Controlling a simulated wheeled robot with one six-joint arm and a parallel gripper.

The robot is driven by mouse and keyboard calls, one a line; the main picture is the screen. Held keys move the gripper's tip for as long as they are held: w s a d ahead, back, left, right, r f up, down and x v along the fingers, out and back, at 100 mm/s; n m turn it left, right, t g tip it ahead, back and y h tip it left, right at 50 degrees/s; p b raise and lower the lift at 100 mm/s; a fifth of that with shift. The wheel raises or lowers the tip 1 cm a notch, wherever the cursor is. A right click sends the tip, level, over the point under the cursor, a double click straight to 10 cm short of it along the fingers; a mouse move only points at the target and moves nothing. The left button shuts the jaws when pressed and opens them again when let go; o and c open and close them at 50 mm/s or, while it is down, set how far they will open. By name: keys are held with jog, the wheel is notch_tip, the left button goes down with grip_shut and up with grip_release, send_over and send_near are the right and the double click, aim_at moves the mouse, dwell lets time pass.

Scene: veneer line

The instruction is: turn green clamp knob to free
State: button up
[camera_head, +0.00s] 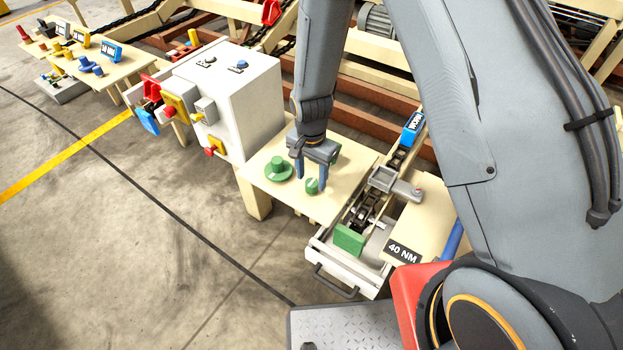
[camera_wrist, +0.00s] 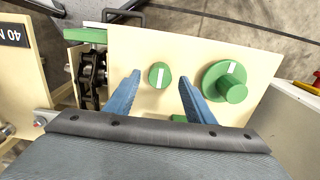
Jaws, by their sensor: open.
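Two green knobs stand on a cream board (camera_head: 337,160). The small round knob (camera_head: 312,186) has a white line across its face, which points almost straight up in the wrist view (camera_wrist: 160,75). The larger knob (camera_head: 278,169) has a wide flange with a white mark, and it shows to the right in the wrist view (camera_wrist: 225,82). I see no label telling which is the clamp knob. My gripper (camera_head: 313,190) is open and points down over the small knob. In the wrist view its fingers (camera_wrist: 160,78) stand either side of that knob, apart from it.
Another green part (camera_wrist: 179,118) is partly hidden by my gripper. A white cabinet (camera_head: 240,95) stands left of the board. A chain mechanism and a white tray with a green block (camera_head: 348,238) lie to the right, near a "40 NM" sign (camera_head: 403,252). Open floor lies front left.

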jog(key=shift+f, duration=1.05)
jog(key=c, duration=1.1)
jog(key=shift+o, duration=0.2)
